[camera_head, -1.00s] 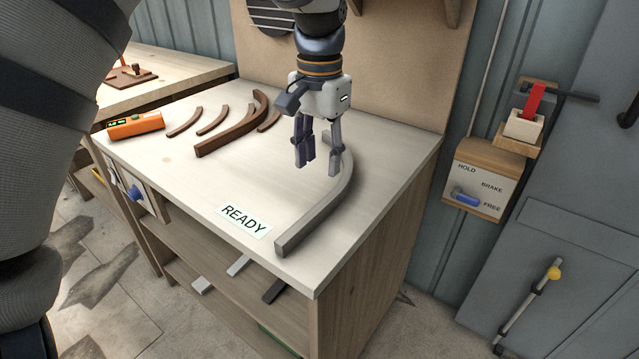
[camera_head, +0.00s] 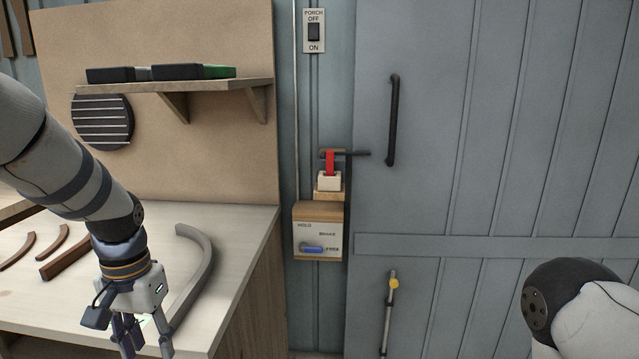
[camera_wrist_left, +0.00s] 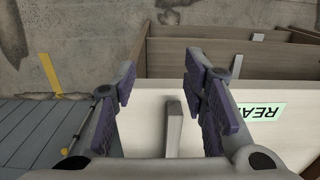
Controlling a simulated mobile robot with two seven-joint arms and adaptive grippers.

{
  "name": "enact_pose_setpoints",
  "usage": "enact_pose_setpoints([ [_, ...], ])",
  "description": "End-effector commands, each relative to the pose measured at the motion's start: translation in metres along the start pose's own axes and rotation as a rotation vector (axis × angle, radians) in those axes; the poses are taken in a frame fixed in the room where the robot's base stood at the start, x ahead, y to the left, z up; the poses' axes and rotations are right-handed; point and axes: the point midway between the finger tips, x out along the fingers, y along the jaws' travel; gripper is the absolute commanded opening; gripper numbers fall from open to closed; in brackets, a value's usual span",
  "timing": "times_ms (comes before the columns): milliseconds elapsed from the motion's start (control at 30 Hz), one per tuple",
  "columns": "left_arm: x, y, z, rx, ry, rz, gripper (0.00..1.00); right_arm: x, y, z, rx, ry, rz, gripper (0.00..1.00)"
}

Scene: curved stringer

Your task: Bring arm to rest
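My left gripper (camera_head: 146,348) hangs down over the pale workbench (camera_head: 215,300) in the head view, its tips near the lower edge. The left wrist view shows the gripper (camera_wrist_left: 159,78) open, its two fingers wide apart with nothing held. A grey curved stringer (camera_head: 200,255) lies on the bench just right of the gripper. Its grey end shows between and below the fingers in the wrist view (camera_wrist_left: 174,130). Part of it is hidden behind the gripper in the head view. My right gripper is out of view; only part of my right arm shows at the lower right.
Brown curved pieces (camera_head: 68,262) lie on the bench at left. A shelf (camera_head: 180,87) hangs above. A READY label (camera_wrist_left: 262,112) lies on the bench.

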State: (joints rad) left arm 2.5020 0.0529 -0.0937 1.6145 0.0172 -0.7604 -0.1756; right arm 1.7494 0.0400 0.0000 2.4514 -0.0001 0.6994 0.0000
Motion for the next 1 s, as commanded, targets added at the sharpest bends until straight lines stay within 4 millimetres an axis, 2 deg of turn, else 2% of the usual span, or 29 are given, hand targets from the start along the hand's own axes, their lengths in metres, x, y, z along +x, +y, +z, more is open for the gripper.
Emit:
enact_pose_setpoints([
  [33, 0.037, 0.004, 0.017, -0.003, -0.029, 0.000, 0.40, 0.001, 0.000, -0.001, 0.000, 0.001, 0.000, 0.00],
  [133, 0.104, 0.014, 0.056, -0.017, -0.054, -0.002, 0.40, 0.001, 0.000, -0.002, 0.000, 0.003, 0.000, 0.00],
  [167, 0.125, 0.018, 0.073, -0.020, -0.063, -0.002, 0.40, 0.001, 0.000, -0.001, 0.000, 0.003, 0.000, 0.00],
  [200, 0.151, 0.023, 0.098, -0.027, -0.073, -0.001, 0.40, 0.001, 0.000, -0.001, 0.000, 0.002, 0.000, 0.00],
  [267, 0.186, 0.031, 0.143, -0.037, -0.090, 0.000, 0.40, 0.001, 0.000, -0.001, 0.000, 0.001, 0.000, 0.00],
  [300, 0.204, 0.038, 0.175, -0.045, -0.100, 0.002, 0.40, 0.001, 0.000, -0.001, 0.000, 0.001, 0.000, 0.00],
  [367, 0.223, 0.047, 0.223, -0.057, -0.113, 0.007, 0.40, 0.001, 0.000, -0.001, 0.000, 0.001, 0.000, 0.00],
  [400, 0.229, 0.052, 0.251, -0.065, -0.121, 0.011, 0.40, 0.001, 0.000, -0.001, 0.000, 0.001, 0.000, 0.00],
  [500, 0.233, 0.062, 0.306, -0.084, -0.132, 0.018, 0.40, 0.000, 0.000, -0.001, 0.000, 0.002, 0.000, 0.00],
  [600, 0.230, 0.068, 0.332, -0.094, -0.132, 0.023, 0.40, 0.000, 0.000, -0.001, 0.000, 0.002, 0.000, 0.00],
  [667, 0.229, 0.069, 0.338, -0.098, -0.131, 0.024, 0.40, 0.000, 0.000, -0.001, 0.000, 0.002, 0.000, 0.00],
  [1000, 0.229, 0.069, 0.337, -0.099, -0.126, 0.024, 0.40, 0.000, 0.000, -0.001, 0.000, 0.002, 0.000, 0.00],
])
